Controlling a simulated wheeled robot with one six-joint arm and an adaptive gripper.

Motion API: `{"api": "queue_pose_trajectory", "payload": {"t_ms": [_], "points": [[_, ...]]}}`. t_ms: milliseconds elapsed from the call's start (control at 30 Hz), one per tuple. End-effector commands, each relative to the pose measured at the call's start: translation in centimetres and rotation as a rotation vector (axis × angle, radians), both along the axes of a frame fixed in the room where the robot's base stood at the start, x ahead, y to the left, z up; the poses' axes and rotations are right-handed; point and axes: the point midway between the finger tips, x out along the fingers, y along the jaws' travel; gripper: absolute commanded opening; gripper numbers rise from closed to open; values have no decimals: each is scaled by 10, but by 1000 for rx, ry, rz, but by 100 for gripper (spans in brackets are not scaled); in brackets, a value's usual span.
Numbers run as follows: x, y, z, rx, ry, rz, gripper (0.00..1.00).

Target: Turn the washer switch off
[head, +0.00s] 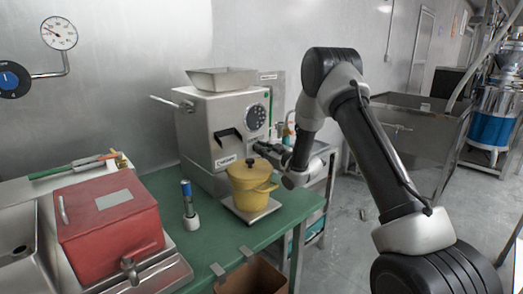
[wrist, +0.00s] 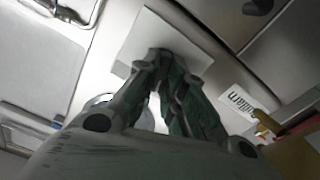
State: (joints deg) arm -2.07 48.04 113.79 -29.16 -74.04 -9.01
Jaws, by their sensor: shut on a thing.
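A grey metal grinder (head: 215,125) stands on the green table, with a dark round dial (head: 256,117) on its front. My gripper (head: 259,148) reaches in from the right, below the dial, at the machine's front above the yellow pot. In the wrist view my gripper's fingers (wrist: 165,60) come together over a pale square plate (wrist: 140,35) on the grey surface. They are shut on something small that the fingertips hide. I cannot make out a part marked as the washer switch, nor its position. A label (wrist: 238,103) shows at the right in the wrist view.
The yellow lidded pot (head: 250,180) stands close under my gripper on a metal plate (head: 250,212). A red box (head: 110,225) and a blue-topped bottle (head: 187,200) stand to the left. A lever (head: 165,101) sticks out left of the machine. Floor is free at the right.

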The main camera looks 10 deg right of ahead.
Motion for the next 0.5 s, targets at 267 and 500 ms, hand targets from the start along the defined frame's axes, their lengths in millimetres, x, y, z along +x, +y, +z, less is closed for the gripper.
{"api": "queue_pose_trajectory", "payload": {"t_ms": [267, 500], "points": [[0, -1, -1, 167, 99, -1, 0], [0, -2, -1, 251, 148, -1, 0]]}}
